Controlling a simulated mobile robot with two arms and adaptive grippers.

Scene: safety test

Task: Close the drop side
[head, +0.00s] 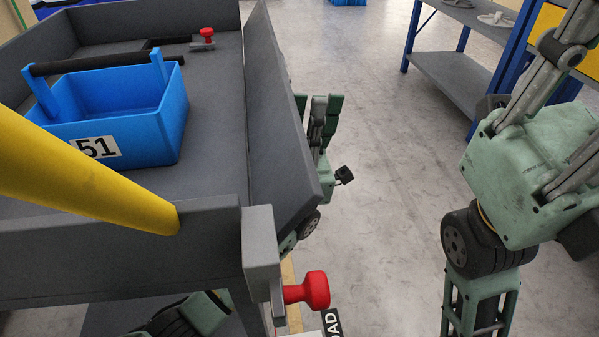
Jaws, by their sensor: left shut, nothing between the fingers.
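The drop side (284,130) is a long dark grey panel along the right edge of the grey cart (120,255). It is raised but leans outward, with a gap at its near end from the corner post. A red knob (308,290) sits on a grey latch block at the near corner. A second red knob (206,34) is at the far end. My left gripper (326,103) is shut and empty on the outer side of the panel, partly hidden by it; contact is unclear. My right gripper's body (530,170) is at right; its fingertips are out of view.
A blue tote (115,115) with a black handle and a label 51 stands in the cart. A yellow bar (80,165) crosses the near left. A blue-framed shelf (455,75) stands at back right. Grey floor (390,160) between it and the cart is clear.

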